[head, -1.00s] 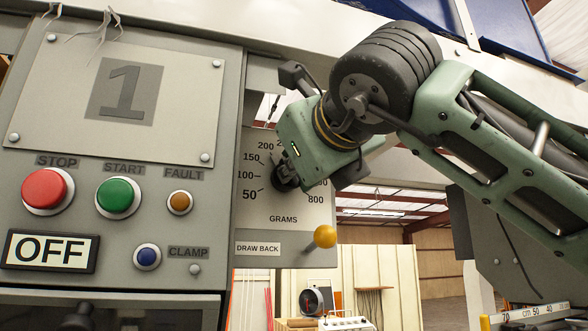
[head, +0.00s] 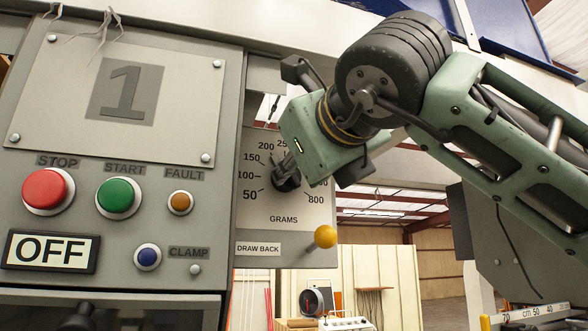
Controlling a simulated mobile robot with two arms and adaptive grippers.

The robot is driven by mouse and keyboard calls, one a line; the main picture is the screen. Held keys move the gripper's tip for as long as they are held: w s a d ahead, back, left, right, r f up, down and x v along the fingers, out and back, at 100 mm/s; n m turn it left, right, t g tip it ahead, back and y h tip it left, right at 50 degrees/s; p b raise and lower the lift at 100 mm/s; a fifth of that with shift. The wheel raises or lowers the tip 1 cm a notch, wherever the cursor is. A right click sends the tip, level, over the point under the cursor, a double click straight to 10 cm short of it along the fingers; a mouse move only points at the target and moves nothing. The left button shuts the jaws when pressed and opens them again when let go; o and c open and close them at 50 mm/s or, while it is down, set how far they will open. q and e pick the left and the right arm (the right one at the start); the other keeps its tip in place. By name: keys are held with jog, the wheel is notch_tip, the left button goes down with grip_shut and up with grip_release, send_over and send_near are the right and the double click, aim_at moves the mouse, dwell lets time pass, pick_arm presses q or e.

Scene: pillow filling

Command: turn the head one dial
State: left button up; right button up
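The head one dial is a black knob (head: 287,181) on a grey plate marked GRAMS (head: 272,208), beside the panel with a large 1 (head: 124,90). Scale numbers 50, 100, 150, 200 and 800 can be read; several on the right are hidden by my arm. My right gripper (head: 288,166) reaches in from the upper right, its fingers at the knob. The fingers and knob overlap, so I cannot tell whether they grip it. The knob's pointer cannot be made out clearly. My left gripper is not in view.
Left of the dial are a red STOP button (head: 45,189), green START button (head: 117,196), an OFF sign (head: 49,252) and a blue CLAMP button (head: 147,257). A yellow ball-ended lever (head: 325,237) sticks out below right of the dial.

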jog(key=v, duration=1.1)
